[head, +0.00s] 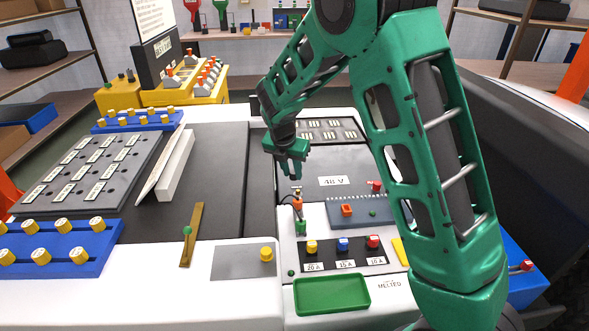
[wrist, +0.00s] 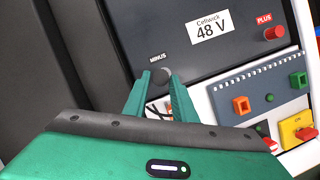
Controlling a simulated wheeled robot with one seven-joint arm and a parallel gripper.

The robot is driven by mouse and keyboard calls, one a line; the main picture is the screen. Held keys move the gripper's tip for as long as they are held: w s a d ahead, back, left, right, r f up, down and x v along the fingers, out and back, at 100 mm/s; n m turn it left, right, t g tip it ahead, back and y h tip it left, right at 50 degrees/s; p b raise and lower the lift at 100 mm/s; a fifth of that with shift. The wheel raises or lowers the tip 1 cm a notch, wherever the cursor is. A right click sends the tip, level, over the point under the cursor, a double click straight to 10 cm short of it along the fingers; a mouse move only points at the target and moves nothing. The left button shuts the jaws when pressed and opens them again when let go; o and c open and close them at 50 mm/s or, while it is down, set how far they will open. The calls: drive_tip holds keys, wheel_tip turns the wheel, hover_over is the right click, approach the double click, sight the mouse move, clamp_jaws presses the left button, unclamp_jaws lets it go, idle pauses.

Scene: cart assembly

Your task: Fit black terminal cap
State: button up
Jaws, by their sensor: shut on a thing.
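My green gripper (head: 291,172) is low over the dark 48 V battery panel (head: 348,160). In the wrist view its two fingers (wrist: 159,88) are shut on the black cap (wrist: 160,74). The cap is right beside the "MINUS" label (wrist: 158,57) on the panel. I cannot tell whether the cap is seated on a terminal or just above it. The red cap (wrist: 274,32) stands at the "PLUS" label on the panel's other side, and also shows in the head view (head: 376,185).
A blue-grey board with an orange block (head: 346,210) lies in front of the panel. Yellow, blue and red fuses (head: 343,244) stand in a row nearer me. An orange and green part (head: 299,215) stands just below my gripper. An empty green tray (head: 332,294) lies in front.

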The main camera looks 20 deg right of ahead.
drive_tip(key=shift+d, duration=0.75)
hover_over(297, 191)
drive_tip(key=shift+s+a+f, duration=0.1)
drive_tip(key=shift+s+f, duration=0.05)
drive_tip(key=shift+f, duration=0.95)
drive_tip(key=shift+s+a+f, duration=0.1)
drive_tip(key=shift+s+f, duration=0.05)
drive_tip(key=shift+f, duration=0.95)
drive_tip(key=shift+s+f, duration=0.1)
drive_tip(key=shift+f, duration=1.2)
drive_tip(key=o, duration=1.1)
drive_tip(key=shift+r, duration=0.15)
